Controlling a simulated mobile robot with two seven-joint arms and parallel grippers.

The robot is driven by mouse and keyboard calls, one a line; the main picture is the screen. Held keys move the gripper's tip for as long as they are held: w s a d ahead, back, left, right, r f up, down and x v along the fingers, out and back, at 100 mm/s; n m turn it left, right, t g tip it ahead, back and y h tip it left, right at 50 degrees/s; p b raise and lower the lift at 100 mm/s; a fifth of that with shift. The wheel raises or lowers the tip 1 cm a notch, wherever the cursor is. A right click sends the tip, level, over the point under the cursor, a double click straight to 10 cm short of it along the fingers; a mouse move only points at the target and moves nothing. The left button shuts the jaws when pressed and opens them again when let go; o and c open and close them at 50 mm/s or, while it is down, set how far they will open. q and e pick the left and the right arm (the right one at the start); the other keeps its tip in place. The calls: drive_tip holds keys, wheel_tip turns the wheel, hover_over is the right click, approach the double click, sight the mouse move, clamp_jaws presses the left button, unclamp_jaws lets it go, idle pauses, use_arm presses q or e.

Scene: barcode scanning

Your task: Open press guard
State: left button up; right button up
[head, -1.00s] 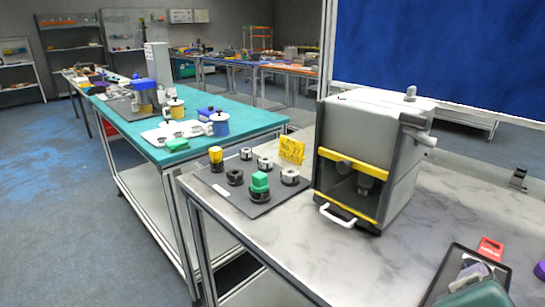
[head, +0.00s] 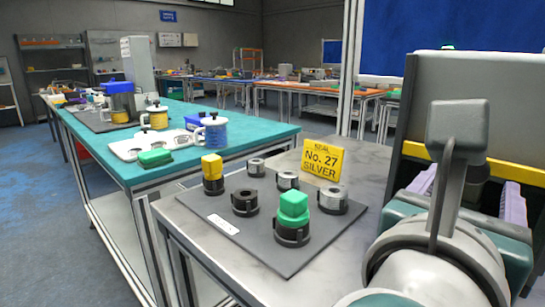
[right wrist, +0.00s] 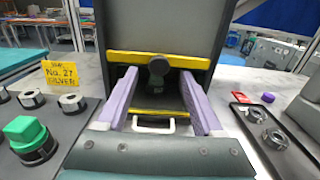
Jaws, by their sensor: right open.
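The press (head: 450,105) is a grey box at the right of the head view, partly hidden by my right arm; its front also shows in the right wrist view (right wrist: 165,28). It has an upper yellow bar (right wrist: 160,60), a dark opening and a lower yellow bar (right wrist: 158,112). The guard's white U-shaped handle (right wrist: 153,124) is at the bottom front, seen between the fingers. My right gripper (right wrist: 158,78) is open and empty, its purple fingers pointing at the press front; they also show in the head view (head: 471,180). Whether they reach the handle's depth is unclear. My left gripper is not in view.
A dark tray (right wrist: 270,130) with metal parts lies right of the gripper. A teal table (head: 100,150) stands further left.

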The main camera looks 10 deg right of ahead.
sight(473, 172)
drive_tip(key=shift+x, duration=1.65)
drive_tip(key=shift+c, duration=0.3)
clamp_jaws()
